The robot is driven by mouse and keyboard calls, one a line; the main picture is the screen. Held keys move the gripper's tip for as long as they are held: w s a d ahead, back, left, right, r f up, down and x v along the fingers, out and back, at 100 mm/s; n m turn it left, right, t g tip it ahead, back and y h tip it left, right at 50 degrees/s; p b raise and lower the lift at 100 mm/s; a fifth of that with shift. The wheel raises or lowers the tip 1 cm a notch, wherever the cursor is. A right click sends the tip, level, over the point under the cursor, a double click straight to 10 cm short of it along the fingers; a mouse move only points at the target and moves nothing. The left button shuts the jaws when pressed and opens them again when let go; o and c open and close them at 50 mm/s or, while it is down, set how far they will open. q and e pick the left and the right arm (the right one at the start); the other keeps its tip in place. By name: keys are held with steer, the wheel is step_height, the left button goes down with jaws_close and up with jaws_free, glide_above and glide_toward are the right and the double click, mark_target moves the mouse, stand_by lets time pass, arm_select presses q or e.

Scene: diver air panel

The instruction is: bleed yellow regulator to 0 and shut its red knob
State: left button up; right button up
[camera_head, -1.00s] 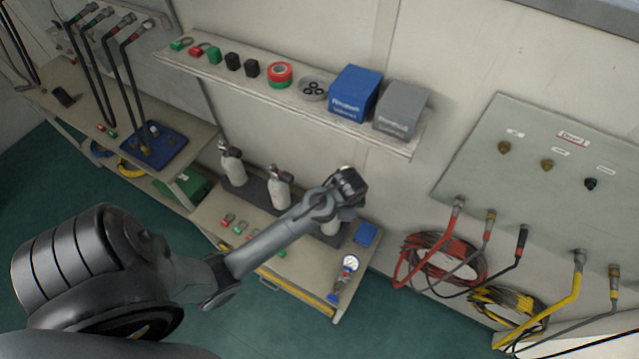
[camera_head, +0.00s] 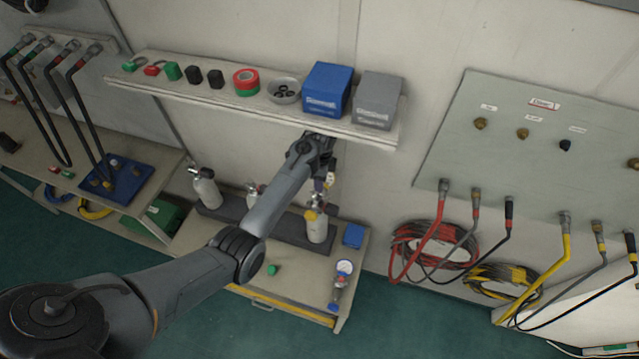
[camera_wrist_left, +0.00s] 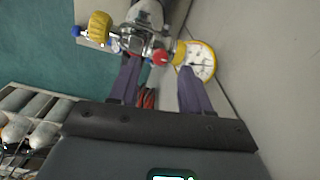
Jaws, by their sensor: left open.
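The yellow regulator (camera_wrist_left: 140,42) sits on a cylinder (camera_head: 317,228) on the low bench below the shelf. In the left wrist view it shows a yellow knob (camera_wrist_left: 100,27), a small red knob (camera_wrist_left: 160,56) and a yellow-rimmed gauge (camera_wrist_left: 201,61). The needle reading is too small to tell. My left gripper (camera_wrist_left: 160,74) is open, its two fingers pointing at the regulator, with the red knob just beyond and between the tips. I cannot tell whether they touch it. In the head view my left gripper (camera_head: 327,178) is just above the regulator. My right gripper is not in view.
A shelf (camera_head: 225,98) with caps, tape and boxes is close above my left wrist. Other cylinders (camera_head: 205,188) stand to the left. A second gauge assembly (camera_head: 341,282) lies on the bench's right end. A hose panel (camera_head: 540,150) is at right.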

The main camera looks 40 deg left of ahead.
arm_select(q)
steer(key=shift+f, duration=1.55)
jaws_close()
